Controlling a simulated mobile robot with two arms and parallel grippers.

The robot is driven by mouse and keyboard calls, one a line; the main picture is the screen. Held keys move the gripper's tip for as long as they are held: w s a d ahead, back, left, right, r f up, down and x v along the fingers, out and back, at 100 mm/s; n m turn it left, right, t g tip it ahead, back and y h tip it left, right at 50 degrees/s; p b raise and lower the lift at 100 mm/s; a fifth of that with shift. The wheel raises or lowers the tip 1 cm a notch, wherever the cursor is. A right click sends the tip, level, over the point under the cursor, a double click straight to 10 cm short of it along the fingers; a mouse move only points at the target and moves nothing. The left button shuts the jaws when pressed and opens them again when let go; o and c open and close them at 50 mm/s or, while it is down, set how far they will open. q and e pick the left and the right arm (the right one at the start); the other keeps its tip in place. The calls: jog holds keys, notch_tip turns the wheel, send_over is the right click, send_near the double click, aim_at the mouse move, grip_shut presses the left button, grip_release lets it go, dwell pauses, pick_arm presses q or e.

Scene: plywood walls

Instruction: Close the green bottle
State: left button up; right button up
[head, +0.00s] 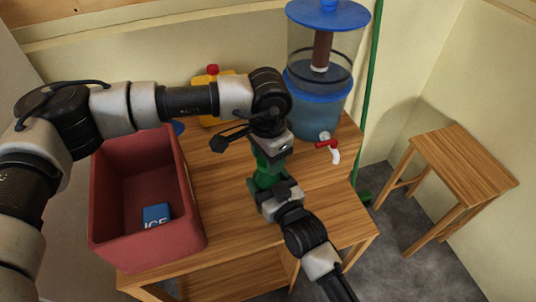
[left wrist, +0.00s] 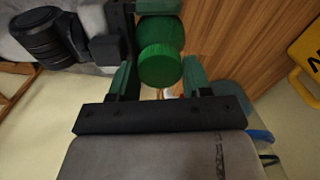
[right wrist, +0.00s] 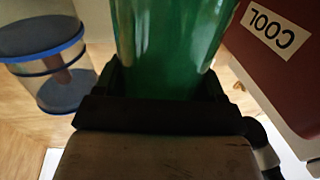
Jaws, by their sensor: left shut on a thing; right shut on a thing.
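The green bottle (head: 264,178) is above the wooden table in the head view, partly hidden by my arms. Its body (right wrist: 170,45) fills the top middle of the right wrist view, between the fingers of my right gripper (right wrist: 165,82), which is shut on it. My left gripper (head: 270,150) is at the top end of the bottle. In the left wrist view the round green cap (left wrist: 160,66) sits between the fingers of my left gripper (left wrist: 156,76), which is shut on it. The cap is in line with the bottle body (left wrist: 161,30); whether it is fully seated I cannot tell.
A red cooler box (head: 187,215) with a blue ice pack (head: 157,214) inside stands left on the table (head: 225,180). A water dispenser (head: 318,115) with a red-handled tap (head: 328,145) stands at the back. A yellow container (head: 207,80) is behind my left arm. A wooden stool (head: 465,172) is at right.

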pick_arm(q)
jog(key=o, duration=0.9)
jog(key=shift+r, duration=0.15)
jog(key=shift+r, duration=2.15)
jog(key=shift+c, duration=0.3)
